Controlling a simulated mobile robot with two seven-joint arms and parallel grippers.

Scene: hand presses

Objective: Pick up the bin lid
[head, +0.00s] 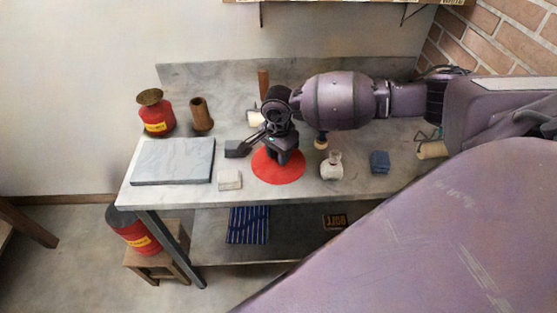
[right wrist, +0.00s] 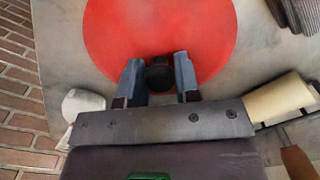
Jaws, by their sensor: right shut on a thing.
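The bin lid looks to be the round red disc (head: 278,174) at the front middle of the bench in the head view. It also fills the top of the right wrist view (right wrist: 160,28), with a dark knob (right wrist: 159,72) on it. My right gripper (head: 284,157) is above the disc, pointing down. In the right wrist view its two fingers (right wrist: 159,88) are on either side of the knob, shut on it. I cannot tell whether the disc rests on the bench or is slightly raised. My left gripper is not in view.
On the bench (head: 300,195) are a grey slab (head: 172,161), a red canister (head: 156,115), a wooden cylinder (head: 201,115), a pale block (head: 229,180), a white jar (head: 331,168) and a blue block (head: 379,161). Another red canister (head: 137,236) stands on a stool. A brick wall is at right.

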